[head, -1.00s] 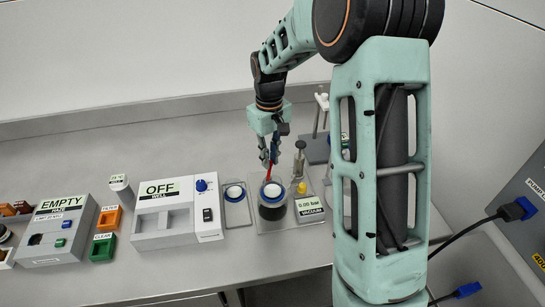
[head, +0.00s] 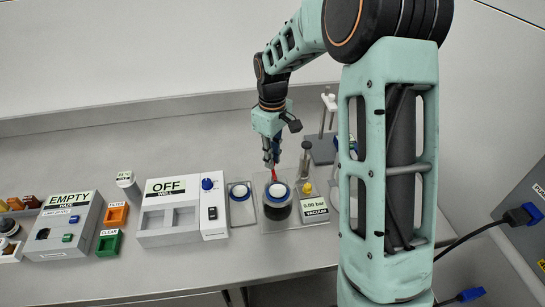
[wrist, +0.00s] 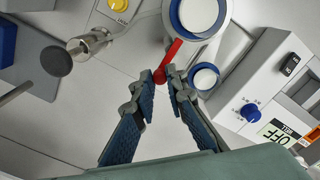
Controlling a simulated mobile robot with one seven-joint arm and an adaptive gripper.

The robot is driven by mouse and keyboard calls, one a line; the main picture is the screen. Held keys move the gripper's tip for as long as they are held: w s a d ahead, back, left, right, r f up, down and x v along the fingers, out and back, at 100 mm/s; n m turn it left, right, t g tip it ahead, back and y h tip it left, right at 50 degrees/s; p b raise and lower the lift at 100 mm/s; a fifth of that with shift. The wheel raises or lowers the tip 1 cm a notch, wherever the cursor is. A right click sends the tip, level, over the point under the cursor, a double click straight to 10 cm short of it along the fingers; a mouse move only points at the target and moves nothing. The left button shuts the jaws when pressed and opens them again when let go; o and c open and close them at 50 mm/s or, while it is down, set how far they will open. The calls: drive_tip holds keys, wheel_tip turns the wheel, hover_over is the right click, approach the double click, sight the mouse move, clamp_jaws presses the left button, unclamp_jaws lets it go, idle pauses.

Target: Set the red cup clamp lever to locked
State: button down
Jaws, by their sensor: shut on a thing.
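The red clamp lever (wrist: 170,54) shows in the wrist view, slanting from a round red end between my fingertips up to the cup. It also shows in the head view (head: 273,175), just under my gripper. My gripper (wrist: 160,82) is shut on the lever's near end; in the head view my gripper (head: 271,160) points down behind the cup. The cup (head: 277,205) is dark with a white lid and a blue ring, and stands upright on a clear plate. In the wrist view its lid (wrist: 198,14) is cut off by the top edge.
A small white-lidded dish (head: 239,192) stands left of the cup, beside the box marked OFF (head: 170,228). A metal post (head: 305,160), a yellow knob (head: 307,188) and a 0.00 bar display (head: 315,207) are to the right. Bare bench lies in front.

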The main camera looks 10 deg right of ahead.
drive_tip(key=c, duration=1.9)
unclamp_jaws()
drive_tip(key=shift+c, duration=0.2)
drive_tip(key=shift+r, duration=0.1)
wheel_tip(320, 180, up, 12)
